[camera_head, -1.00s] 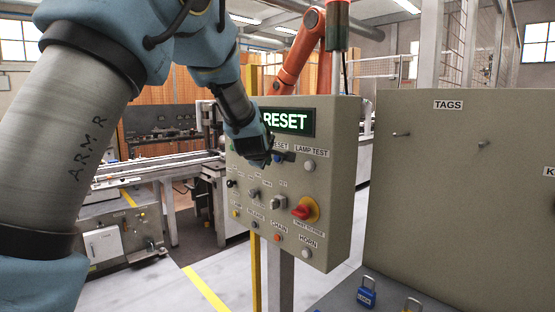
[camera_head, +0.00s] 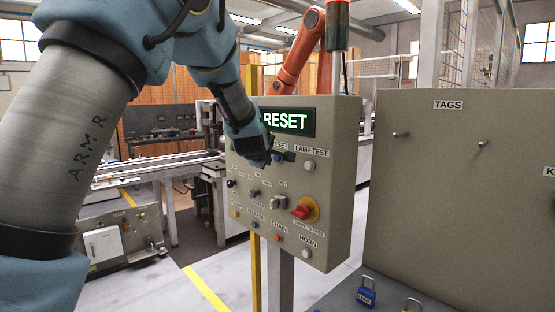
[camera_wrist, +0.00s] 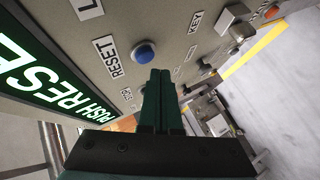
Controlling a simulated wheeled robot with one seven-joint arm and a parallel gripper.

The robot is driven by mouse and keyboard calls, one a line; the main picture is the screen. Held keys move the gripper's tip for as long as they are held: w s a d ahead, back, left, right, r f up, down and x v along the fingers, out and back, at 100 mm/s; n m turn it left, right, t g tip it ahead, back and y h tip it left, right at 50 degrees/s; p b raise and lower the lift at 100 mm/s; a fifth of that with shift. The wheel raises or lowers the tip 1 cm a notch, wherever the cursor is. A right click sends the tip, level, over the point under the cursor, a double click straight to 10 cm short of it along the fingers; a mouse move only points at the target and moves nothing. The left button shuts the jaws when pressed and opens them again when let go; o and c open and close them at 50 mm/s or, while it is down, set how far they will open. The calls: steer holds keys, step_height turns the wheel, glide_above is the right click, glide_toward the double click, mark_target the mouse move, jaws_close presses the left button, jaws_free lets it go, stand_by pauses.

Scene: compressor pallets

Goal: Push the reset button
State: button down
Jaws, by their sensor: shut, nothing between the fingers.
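The blue reset button (camera_wrist: 145,53) sits on the grey control panel (camera_wrist: 180,25), beside its RESET label, in the wrist view. In the head view the button (camera_head: 277,159) shows just right of my gripper's tip. My gripper (camera_wrist: 160,75) is shut and empty, its two dark green fingers side by side. In the wrist view the fingertips lie just below the button in the picture; I cannot tell whether they touch the panel. In the head view my gripper (camera_head: 284,156) is at the panel's upper left, below the lit green RESET display (camera_head: 287,122).
A grey TAGS board (camera_head: 450,190) stands at right, with padlocks (camera_head: 366,292) below. An orange robot arm (camera_head: 298,50) is behind.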

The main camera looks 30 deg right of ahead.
stand_by(0.4)
steer(key=shift+w+d, duration=0.1)
steer(key=shift+d, duration=0.4)
steer(key=shift+w+d+p, duration=0.1)
steer(key=shift+d+p, duration=0.3)
steer(key=shift+d, duration=0.05)
stand_by(0.6)
steer(key=shift+s+a+b, duration=0.2)
steer(key=shift+a+b, duration=0.6)
steer(key=shift+a, duration=0.15)
steer(key=s+a+b, duration=0.1)
steer(key=a+b, duration=0.4)
steer(key=a, duration=0.1)
